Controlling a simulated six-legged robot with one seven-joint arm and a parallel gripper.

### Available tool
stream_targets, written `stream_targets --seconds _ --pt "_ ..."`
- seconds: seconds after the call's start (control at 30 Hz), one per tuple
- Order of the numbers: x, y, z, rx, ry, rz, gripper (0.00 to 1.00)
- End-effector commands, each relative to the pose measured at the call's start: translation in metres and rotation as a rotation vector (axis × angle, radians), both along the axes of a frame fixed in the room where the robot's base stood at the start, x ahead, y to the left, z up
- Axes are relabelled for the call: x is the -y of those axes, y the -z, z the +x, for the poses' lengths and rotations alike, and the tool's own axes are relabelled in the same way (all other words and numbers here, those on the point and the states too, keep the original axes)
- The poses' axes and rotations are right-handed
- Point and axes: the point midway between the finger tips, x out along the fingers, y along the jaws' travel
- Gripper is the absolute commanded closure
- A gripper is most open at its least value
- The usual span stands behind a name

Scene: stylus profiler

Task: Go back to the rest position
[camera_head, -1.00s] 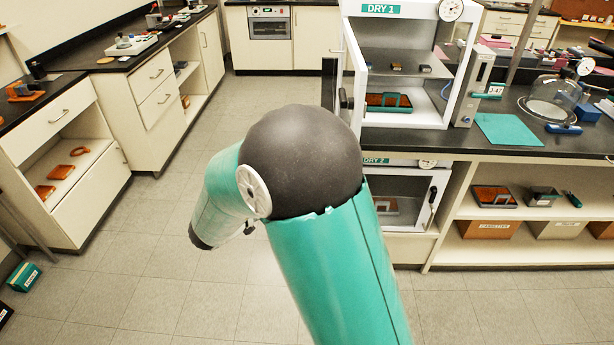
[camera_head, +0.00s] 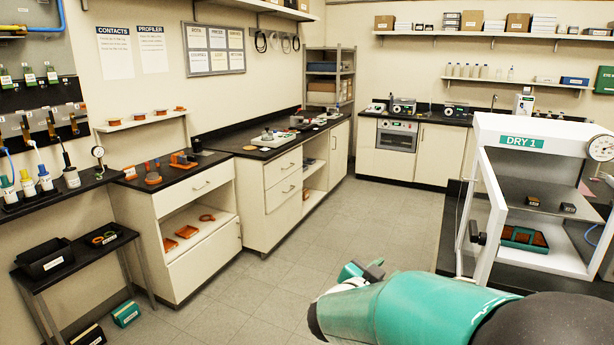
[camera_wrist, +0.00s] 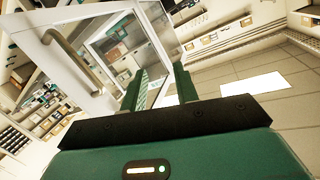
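My arm, teal with a dark joint, reaches across the lower right of the head view. My gripper (camera_head: 362,272) shows partly beyond its end, over the floor. In the wrist view my gripper (camera_wrist: 160,75) has two dark green fingers with a gap between them, and I see nothing held there. The white cabinet marked DRY 1 (camera_head: 522,142) stands at the right of the head view with its glass door (camera_head: 482,215) swung open. A teal and orange tray (camera_head: 524,238) lies inside. A glazed white door with a metal handle (camera_wrist: 70,52) shows beyond the fingers in the wrist view.
The open door stands to the right of my gripper in the head view. Grey floor (camera_head: 270,290) is clear at the middle. Cream cabinets with dark counters (camera_head: 205,172) line the left and back. A low dark table (camera_head: 85,262) stands at the far left.

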Motion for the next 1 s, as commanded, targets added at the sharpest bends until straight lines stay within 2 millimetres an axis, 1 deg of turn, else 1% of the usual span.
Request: stream_targets --seconds 0.03,0.1,0.17,0.27,0.37,0.47,0.53,0.63,0.73,0.8,0.9,1.0 --pt "-0.007 -0.015 0.002 0.014 -0.09 0.031 0.7" --pt "-0.02 -0.029 0.005 0.012 -0.219 0.067 0.7" --pt "-0.032 -0.039 0.002 0.0 -0.325 0.092 0.7" --pt "-0.051 -0.053 -0.009 -0.044 -0.49 0.123 0.7" --pt "-0.067 -0.06 -0.03 -0.116 -0.635 0.136 0.7" --pt "-0.078 -0.061 -0.059 -0.215 -0.756 0.141 0.7" --pt "-0.082 -0.058 -0.083 -0.299 -0.821 0.138 0.7" --pt "-0.081 -0.049 -0.122 -0.437 -0.887 0.127 0.7" --pt "-0.071 -0.038 -0.165 -0.59 -0.916 0.116 0.7" --pt "-0.06 -0.028 -0.196 -0.7 -0.912 0.109 0.7" --pt "-0.043 -0.017 -0.235 -0.839 -0.884 0.101 0.7" --pt "-0.029 -0.01 -0.262 -0.932 -0.849 0.1 0.7"
